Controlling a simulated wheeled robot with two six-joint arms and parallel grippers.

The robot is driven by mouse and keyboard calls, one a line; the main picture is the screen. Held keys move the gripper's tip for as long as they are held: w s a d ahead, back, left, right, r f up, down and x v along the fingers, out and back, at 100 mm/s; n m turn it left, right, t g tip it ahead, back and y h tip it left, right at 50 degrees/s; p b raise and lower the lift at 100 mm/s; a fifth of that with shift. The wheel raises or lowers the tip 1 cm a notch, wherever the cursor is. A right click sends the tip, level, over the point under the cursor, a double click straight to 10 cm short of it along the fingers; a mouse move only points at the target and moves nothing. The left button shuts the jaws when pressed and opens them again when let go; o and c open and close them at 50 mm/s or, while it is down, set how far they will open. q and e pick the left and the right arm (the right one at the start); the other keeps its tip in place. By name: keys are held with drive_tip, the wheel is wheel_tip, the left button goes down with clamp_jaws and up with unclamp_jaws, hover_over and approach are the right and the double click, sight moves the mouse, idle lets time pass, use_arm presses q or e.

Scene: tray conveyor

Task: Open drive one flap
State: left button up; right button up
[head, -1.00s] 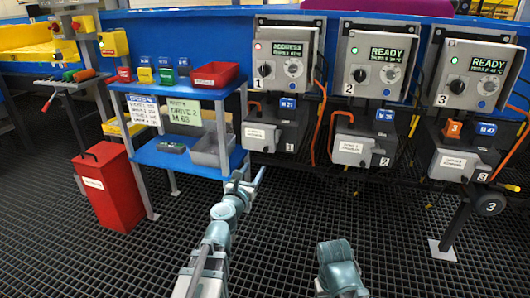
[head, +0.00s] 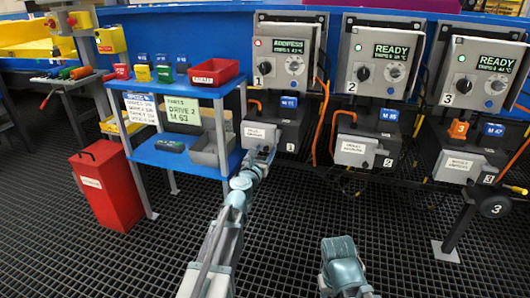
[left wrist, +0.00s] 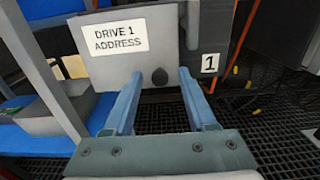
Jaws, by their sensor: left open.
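The drive one flap (head: 262,135) is a light grey cover with a white label, on the front of the dark drive one housing (head: 291,132). The flap looks shut. My left gripper (head: 262,156) is just below and in front of the flap. My right gripper is not clearly visible.
A blue shelf (head: 180,158) with bins stands close left of drive one. Drive two (head: 366,150) and drive three (head: 463,165) are to the right. Above drive one, a control box (head: 286,62) displays "ADDRESS". An orange cable (head: 320,110) hangs right of drive one.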

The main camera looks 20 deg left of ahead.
use_arm(q)
clamp_jaws()
idle(1.3)
